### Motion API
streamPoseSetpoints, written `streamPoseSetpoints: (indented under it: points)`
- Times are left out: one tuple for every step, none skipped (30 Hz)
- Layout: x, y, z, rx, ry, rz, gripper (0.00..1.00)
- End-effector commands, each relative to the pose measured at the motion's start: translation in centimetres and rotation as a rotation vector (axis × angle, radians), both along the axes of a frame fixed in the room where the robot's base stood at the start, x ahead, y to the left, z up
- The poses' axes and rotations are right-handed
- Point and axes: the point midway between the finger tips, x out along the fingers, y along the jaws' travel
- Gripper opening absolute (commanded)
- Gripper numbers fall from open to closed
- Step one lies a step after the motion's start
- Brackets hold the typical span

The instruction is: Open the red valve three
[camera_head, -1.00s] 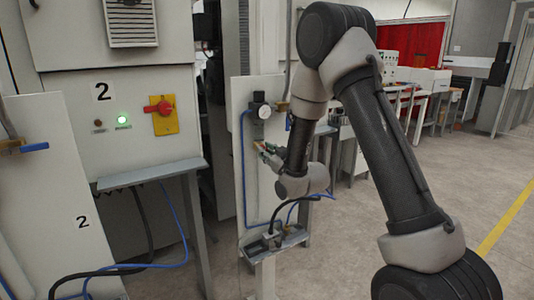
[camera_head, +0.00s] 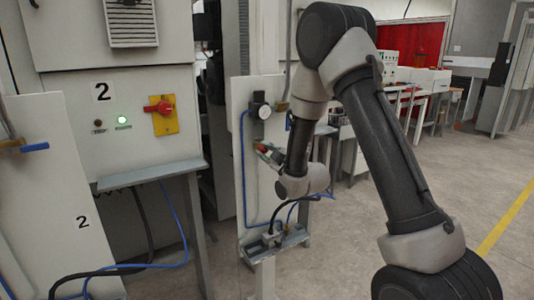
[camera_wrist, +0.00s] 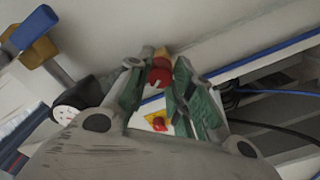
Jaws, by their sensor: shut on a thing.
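The red valve knob (camera_head: 261,147) sits on the white upright panel below a round gauge. In the wrist view, the red knob (camera_wrist: 160,73) lies between my fingertips, with a brass-coloured part behind it. My gripper (camera_wrist: 159,72) is shut on the knob, with green-grey fingers on either side of it. In the head view, my gripper (camera_head: 268,151) is at the panel, partly hidden by my wrist. Part of the knob is covered by the fingers.
The round gauge (camera_head: 260,111) is just above the knob. A blue hose (camera_head: 243,180) runs down the panel (camera_head: 237,95). A small grey shelf (camera_head: 259,253) stands below. A separate red switch on a yellow plate (camera_head: 172,127) is at left. Open floor lies to the right.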

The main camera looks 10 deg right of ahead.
Motion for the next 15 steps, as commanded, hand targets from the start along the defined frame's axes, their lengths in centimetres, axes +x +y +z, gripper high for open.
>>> streamPoseSetpoints:
  points:
    - [-0.02,-0.03,-0.10,-0.041,-0.011,-0.001,0.00]
    - [-0.02,-0.03,-0.09,-0.068,-0.019,0.000,0.00]
    - [-0.02,-0.03,-0.10,-0.105,-0.031,0.000,0.00]
    - [-0.03,-0.03,-0.09,-0.131,-0.040,0.000,0.00]
    - [-0.03,-0.03,-0.09,-0.159,-0.049,0.000,0.00]
    - [-0.03,-0.04,-0.10,-0.195,-0.060,0.000,0.00]
    - [-0.03,-0.04,-0.10,-0.221,-0.069,0.000,0.00]
    - [-0.03,-0.04,-0.10,-0.249,-0.078,0.000,0.00]
    - [-0.03,-0.04,-0.10,-0.285,-0.090,0.000,0.00]
    - [-0.03,-0.04,-0.10,-0.312,-0.098,0.000,0.00]
    - [-0.03,-0.04,-0.10,-0.338,-0.107,0.000,0.00]
    - [-0.03,-0.04,-0.10,-0.376,-0.119,0.000,0.00]
    - [-0.03,-0.05,-0.11,-0.402,-0.127,-0.001,0.00]
    - [-0.03,-0.05,-0.11,-0.429,-0.136,0.000,0.00]
    - [-0.03,-0.05,-0.11,-0.465,-0.148,0.000,0.00]
